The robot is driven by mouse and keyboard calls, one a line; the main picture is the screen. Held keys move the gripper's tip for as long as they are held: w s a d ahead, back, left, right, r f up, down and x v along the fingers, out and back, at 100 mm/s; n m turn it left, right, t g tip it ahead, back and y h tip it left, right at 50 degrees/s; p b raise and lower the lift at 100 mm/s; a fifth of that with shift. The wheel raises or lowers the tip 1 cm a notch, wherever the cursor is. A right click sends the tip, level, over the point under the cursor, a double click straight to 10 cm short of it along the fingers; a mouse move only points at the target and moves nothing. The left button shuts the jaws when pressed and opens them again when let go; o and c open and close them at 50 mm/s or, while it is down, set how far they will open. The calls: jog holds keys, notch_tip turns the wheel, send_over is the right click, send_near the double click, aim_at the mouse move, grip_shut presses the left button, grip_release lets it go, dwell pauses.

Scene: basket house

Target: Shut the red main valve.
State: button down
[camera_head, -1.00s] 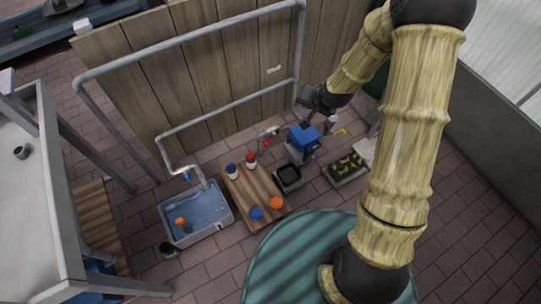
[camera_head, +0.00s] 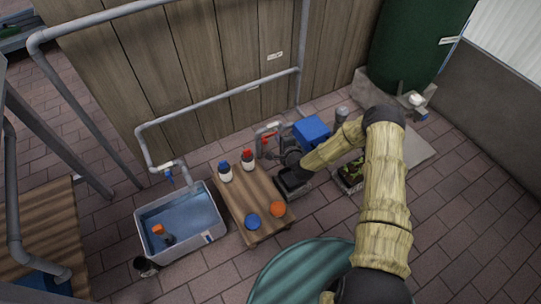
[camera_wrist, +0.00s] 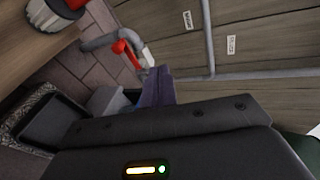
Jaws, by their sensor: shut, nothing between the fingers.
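The red valve handle (camera_head: 266,140) sits on a short grey pipe loop at the foot of the wooden fence, left of a blue box (camera_head: 312,130). In the wrist view the red handle (camera_wrist: 127,52) slants beside the bent grey pipe, with a pale piece at its lower right end. I cannot tell its exact setting. My gripper (camera_head: 290,157) is low, just right of and in front of the valve, and appears apart from it. It is shut and empty.
A wooden low table (camera_head: 232,204) with bottles and an orange and a blue item stands left of my gripper. A water basin (camera_head: 143,238) is further left. A green tank (camera_head: 420,45) stands back right.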

jog(key=f+m+t+h+b, duration=0.1)
jog(key=f+m+b, duration=0.1)
jog(key=f, duration=0.2)
jog(key=d+f+m+t+b, duration=0.1)
jog(key=f+m+b, duration=0.1)
jog(key=f, duration=0.3)
jog(key=f+m+t+h+b, duration=0.1)
jog(key=f+m+b, duration=0.1)
jog(key=f, duration=0.3)
jog(key=shift+s+d+f+h+b, duration=0.2)
jog(key=shift+d+h+b, duration=0.1)
jog(key=shift+b, duration=0.25)
jog(key=shift+r, duration=0.15)
jog(key=b+x, duration=0.6)
jog(key=x, duration=0.4)
jog(key=a, duration=0.1)
jog(key=s+a+r+b, duration=0.1)
jog(key=s+a+b, duration=0.1)
jog(key=shift+a+r, duration=0.1)
jog(key=shift+r, duration=0.3)
